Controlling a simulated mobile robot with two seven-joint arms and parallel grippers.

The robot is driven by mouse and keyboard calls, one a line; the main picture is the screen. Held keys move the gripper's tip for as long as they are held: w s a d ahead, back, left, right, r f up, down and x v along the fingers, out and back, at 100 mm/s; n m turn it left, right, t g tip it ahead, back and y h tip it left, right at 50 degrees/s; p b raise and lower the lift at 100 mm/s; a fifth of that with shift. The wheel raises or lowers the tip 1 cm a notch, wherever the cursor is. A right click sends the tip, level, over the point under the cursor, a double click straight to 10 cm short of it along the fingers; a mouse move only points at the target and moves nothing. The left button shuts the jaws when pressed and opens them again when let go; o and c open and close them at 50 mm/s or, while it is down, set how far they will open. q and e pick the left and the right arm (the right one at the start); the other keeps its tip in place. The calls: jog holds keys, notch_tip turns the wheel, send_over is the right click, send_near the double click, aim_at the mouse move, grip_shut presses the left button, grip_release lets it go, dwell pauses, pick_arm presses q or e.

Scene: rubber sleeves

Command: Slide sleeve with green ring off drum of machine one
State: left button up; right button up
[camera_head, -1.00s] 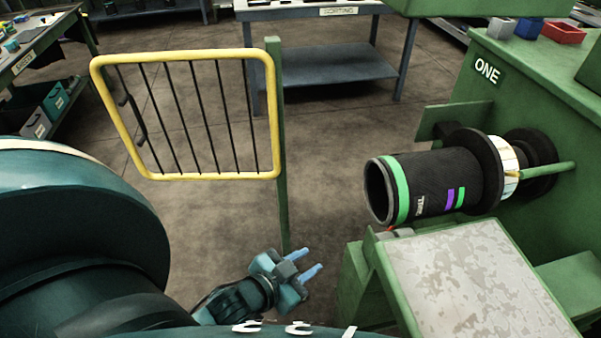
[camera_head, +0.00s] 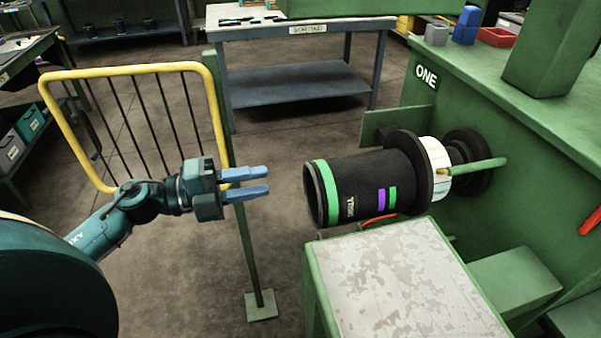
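The black ribbed sleeve (camera_head: 362,186) has a green ring at its open left end and small purple and green marks on its side. It sits on the drum of the green machine labelled ONE (camera_head: 427,78). A black flange and a white band (camera_head: 436,168) show at its right end. My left gripper (camera_head: 268,182) is to the left of the sleeve's open end, apart from it, at about its height. Its two blue fingers are spread with nothing between them. My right gripper is not in view.
A yellow-framed gate (camera_head: 140,69) on a green post (camera_head: 250,250) stands behind my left arm. A worn grey-topped stand (camera_head: 405,285) is below the sleeve. A green rod (camera_head: 475,166) crosses near the drum. The sorting table (camera_head: 300,85) is at the back.

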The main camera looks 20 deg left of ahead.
aim_at(311, 172)
pick_arm(q)
jog(key=p+x, duration=0.2)
jog(key=x, duration=0.6)
jog(key=shift+r, duration=0.15)
jog(key=shift+p+x, duration=0.3)
jog(key=shift+x, duration=0.6)
jog(key=shift+d, duration=0.15)
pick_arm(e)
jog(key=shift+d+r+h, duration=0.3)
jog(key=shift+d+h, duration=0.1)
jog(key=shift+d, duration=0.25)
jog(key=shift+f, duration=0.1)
pick_arm(q)
jog(key=shift+c, duration=0.3)
jog(key=c, duration=0.5)
jog(key=shift+f, duration=0.2)
grip_shut()
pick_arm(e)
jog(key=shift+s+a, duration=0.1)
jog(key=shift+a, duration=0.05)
pick_arm(q)
jog(key=shift+f, duration=0.2)
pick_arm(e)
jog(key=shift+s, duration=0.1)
